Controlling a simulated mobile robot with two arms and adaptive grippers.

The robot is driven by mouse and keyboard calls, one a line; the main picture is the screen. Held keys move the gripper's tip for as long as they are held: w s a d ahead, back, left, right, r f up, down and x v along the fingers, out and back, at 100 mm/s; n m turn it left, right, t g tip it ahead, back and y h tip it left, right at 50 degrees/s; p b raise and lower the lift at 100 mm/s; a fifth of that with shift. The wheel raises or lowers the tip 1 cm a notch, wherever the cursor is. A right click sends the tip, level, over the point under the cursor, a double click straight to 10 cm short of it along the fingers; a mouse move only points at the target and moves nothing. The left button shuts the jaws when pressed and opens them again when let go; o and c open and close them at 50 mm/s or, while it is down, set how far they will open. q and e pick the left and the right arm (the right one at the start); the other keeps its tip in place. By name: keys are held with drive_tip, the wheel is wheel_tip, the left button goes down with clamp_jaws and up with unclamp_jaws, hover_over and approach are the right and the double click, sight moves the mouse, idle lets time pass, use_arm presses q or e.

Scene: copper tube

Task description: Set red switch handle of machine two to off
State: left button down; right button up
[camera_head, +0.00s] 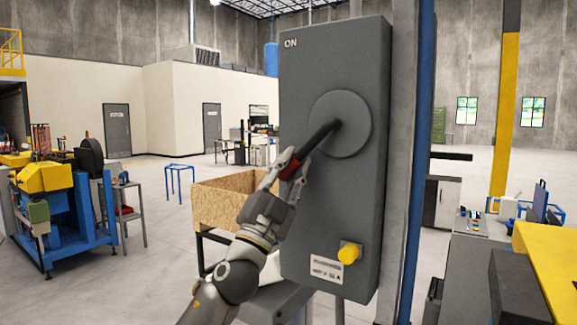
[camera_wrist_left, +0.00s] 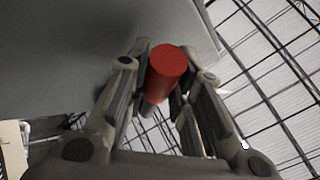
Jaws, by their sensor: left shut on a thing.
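A tall grey switch box (camera_head: 310,210) stands in the middle of the head view, with the word ON at its upper left. A round grey disc (camera_head: 356,108) on its face carries a black lever that slants down and left to a red handle grip (camera_head: 293,168). My left gripper (camera_head: 285,165) is shut on the red grip, at the box's left edge. In the left wrist view the red grip (camera_wrist_left: 167,66) sits between the two fingers. An OFF mark is not visible. My right gripper is not in view.
A yellow knob (camera_head: 349,253) sticks out low on the box, beside a small label (camera_head: 326,268). A wooden crate (camera_head: 222,203) stands behind my left arm. A blue post (camera_head: 420,150) rises right of the box. A blue and yellow machine (camera_head: 60,205) is at the left.

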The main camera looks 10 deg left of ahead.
use_arm(q)
drive_tip(key=shift+d+f, duration=0.1)
drive_tip(key=shift+f, duration=0.05)
drive_tip(key=c, duration=1.5)
unclamp_jaws()
drive_tip(key=v, duration=1.2)
drive_tip(key=shift+s, duration=0.1)
